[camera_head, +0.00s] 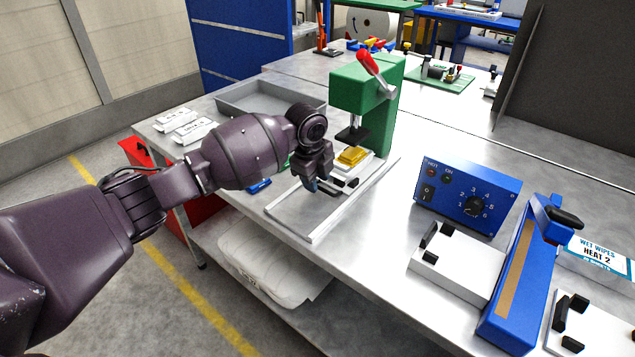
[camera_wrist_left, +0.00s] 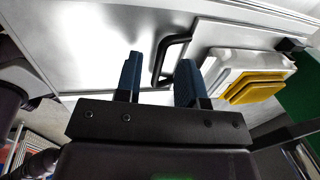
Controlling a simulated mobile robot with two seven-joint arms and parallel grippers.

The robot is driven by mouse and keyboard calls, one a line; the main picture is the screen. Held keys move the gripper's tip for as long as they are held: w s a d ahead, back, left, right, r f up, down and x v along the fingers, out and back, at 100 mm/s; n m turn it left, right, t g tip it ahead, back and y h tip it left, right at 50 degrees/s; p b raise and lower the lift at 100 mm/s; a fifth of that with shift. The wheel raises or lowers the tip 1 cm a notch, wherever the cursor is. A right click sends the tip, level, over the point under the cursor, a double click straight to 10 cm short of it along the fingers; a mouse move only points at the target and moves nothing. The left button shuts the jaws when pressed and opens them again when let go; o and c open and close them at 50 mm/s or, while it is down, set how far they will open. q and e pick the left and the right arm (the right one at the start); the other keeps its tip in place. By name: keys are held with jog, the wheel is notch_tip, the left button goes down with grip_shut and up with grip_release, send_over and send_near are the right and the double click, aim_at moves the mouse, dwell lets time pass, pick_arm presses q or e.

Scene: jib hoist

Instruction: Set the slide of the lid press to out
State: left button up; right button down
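The lid press (camera_head: 377,115) is green with a red lever (camera_head: 371,66) raised at its top and a dark pressing head. A white container with a yellow lid (camera_head: 352,156) sits on its slide near the head; it also shows in the wrist view (camera_wrist_left: 250,90). The slide's black bar handle (camera_wrist_left: 172,58) shows in the wrist view at the front of the slide. My left gripper (camera_head: 326,188) is open at this handle. In the wrist view its two blue fingertips (camera_wrist_left: 158,78) are apart, with the handle between them; contact cannot be told. My right gripper is not in view.
Pale rails (camera_head: 312,239) extend forward from the press toward the table edge. A grey tray (camera_head: 268,97) stands behind my left arm. A blue control box (camera_head: 467,196) and a blue heat sealer (camera_head: 520,281) stand to the right. Bare table lies between press and box.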

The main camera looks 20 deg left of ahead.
pick_arm(q)
jog(key=shift+w+f, duration=0.1)
jog(key=shift+f, duration=0.45)
grip_shut()
